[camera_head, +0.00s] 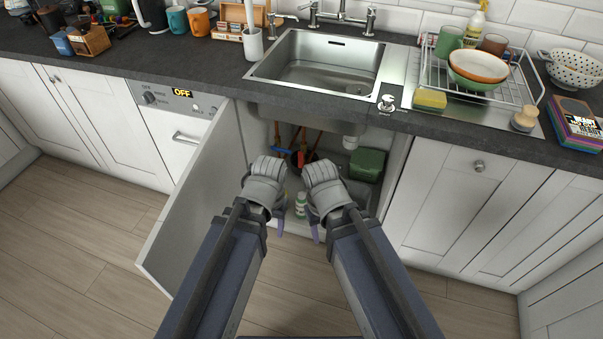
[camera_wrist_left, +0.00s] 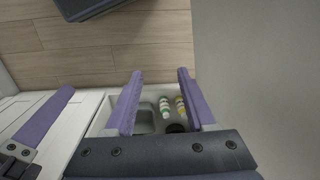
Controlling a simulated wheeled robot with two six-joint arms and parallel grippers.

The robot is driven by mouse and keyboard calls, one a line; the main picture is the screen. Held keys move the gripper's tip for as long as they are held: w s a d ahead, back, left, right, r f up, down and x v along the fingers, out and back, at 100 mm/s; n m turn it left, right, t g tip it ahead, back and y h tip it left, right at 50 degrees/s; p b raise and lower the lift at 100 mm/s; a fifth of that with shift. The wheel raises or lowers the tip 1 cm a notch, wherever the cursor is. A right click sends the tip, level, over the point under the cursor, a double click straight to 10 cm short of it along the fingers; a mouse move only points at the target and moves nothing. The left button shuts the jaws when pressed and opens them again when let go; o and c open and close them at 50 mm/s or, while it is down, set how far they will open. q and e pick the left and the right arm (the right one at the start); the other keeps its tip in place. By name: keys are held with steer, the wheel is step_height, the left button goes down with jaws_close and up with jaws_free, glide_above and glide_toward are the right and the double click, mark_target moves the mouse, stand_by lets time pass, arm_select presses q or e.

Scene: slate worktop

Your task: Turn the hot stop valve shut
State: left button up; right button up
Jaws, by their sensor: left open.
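The dark space under the sink, where the cabinet stands open, is partly hidden by my grippers. My left gripper (camera_head: 281,222) is in front of the cabinet opening. In the left wrist view its two purple fingers (camera_wrist_left: 160,75) stand wide apart with nothing between them. My right gripper (camera_head: 316,232) is beside it, also in front of the opening; its finger spacing is unclear. The sink basin (camera_head: 318,70) is above the opening, and a white drain fitting (camera_head: 350,141) hangs beneath it.
The open cabinet door (camera_head: 198,190) stands to the left of my left gripper. The worktop edge overhangs the opening. The wooden floor (camera_head: 90,250) is clear.

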arm_select(q)
steer(key=w+a+f+n+h+b, duration=0.1)
steer(key=w+a+f+b, duration=0.1)
steer(key=f+b, duration=1.25)
steer(key=w+a+f+b, duration=0.2)
steer(key=f+b, duration=1.1)
steer(key=f, duration=0.3)
steer(key=m+t+h+b, duration=0.2)
steer(key=t+h+b, duration=0.3)
steer(key=t+b, duration=1.1)
glide_toward(300, 159)
steer(key=w+f+t+p, duration=0.1)
steer(key=w, duration=0.2)
steer(key=shift+d+x, duration=0.25)
steer(key=shift+x, duration=1.7)
steer(key=shift+d+x, duration=0.25)
steer(key=shift+x, duration=1.7)
steer(key=shift+s+f, duration=0.1)
steer(key=shift+s, duration=0.1)
